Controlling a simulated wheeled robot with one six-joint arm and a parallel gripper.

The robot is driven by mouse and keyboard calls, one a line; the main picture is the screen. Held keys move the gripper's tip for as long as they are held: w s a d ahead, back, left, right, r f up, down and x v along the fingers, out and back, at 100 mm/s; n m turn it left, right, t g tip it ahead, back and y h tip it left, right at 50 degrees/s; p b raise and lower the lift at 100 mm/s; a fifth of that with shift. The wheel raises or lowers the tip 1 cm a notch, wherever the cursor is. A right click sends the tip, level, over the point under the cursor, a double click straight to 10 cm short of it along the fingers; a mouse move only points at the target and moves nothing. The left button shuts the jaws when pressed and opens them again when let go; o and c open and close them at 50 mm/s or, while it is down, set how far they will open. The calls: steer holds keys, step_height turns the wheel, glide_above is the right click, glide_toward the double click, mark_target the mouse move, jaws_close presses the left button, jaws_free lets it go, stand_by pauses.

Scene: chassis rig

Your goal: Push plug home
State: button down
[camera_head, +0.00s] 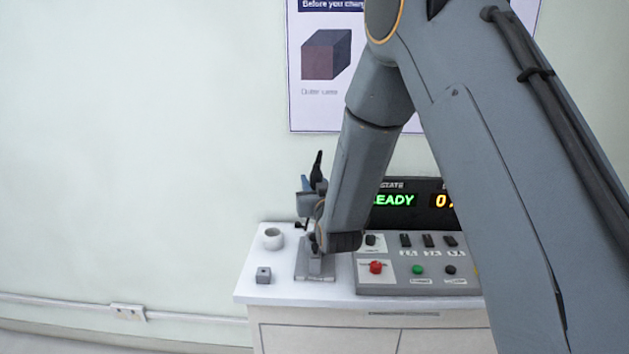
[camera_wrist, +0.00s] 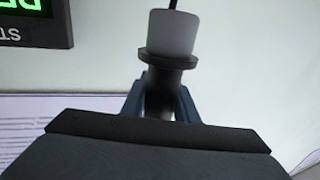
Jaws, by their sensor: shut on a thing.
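My gripper (camera_wrist: 160,98) is shut on the plug (camera_wrist: 173,35) in the wrist view. Its blue fingers sit on either side of the plug's dark part. Beyond the fingers are a dark flange, a pale grey cylinder and a thin black piece that runs out of the top edge. In the head view my gripper (camera_head: 306,186) is small and partly hidden by my arm, above a grey plate with a small block (camera_head: 315,268) on the white cabinet top. I cannot tell which part is the socket, or whether the plug touches it.
A control panel (camera_head: 418,285) with a red button is to the right. A lit display (camera_head: 395,200) and a wall poster (camera_head: 310,100) are behind.

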steer(key=shift+f+b, duration=2.2)
steer(key=shift+f, duration=0.7)
steer(key=shift+f+b, duration=1.65)
steer(key=shift+f, duration=0.2)
steer(key=shift+s+r, duration=0.1)
steer(key=shift+r, duration=0.1)
steer(key=shift+r+p, duration=0.85)
steer(key=shift+r, duration=0.5)
steer(key=shift+b, duration=0.3)
stand_by(1.4)
